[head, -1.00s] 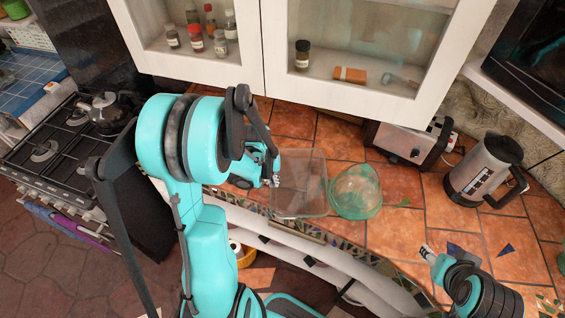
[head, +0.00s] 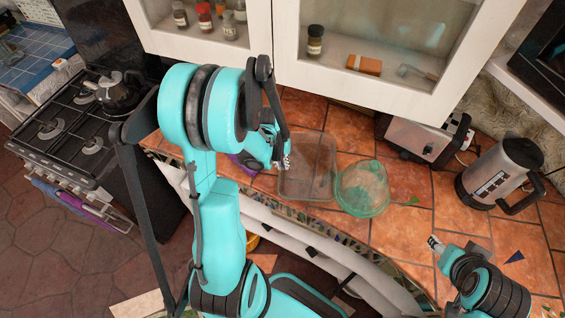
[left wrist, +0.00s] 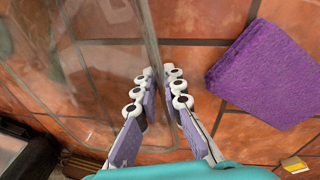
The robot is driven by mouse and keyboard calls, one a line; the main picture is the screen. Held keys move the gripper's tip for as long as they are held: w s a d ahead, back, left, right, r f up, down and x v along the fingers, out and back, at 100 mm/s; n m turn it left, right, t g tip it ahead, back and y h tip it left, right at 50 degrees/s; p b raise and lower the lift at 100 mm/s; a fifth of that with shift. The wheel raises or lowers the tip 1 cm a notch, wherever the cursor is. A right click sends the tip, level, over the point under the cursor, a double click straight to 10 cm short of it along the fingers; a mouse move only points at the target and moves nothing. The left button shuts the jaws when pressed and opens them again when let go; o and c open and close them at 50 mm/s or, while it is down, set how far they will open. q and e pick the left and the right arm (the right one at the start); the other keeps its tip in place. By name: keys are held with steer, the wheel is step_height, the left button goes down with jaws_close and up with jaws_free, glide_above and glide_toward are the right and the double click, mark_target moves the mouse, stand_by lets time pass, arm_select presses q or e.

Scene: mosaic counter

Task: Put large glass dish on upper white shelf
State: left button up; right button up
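The large glass dish (head: 318,160) is clear and rectangular and rests on the tiled counter in the head view. In the left wrist view its see-through wall (left wrist: 95,60) fills the left side. My left gripper (head: 283,163) is at the dish's left wall. In the left wrist view the fingers of my left gripper (left wrist: 162,85) are close together with the wall's edge between them, and look shut on it. My right gripper (head: 436,243) is over the counter at lower right, apart from the dish; its finger opening is unclear. The white shelf cabinet (head: 290,75) hangs above the counter.
A greenish glass bowl (head: 362,188) stands right beside the dish. A purple block (left wrist: 262,75) lies close to my left gripper. A toaster (head: 415,140) and a kettle (head: 492,175) are farther right. Jars (head: 315,40) and an orange box (head: 364,64) occupy the cabinet.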

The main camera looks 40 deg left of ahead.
arm_select(q)
steer(key=shift+o, duration=0.8)
steer(key=shift+r, duration=0.1)
steer(key=shift+s, duration=0.15)
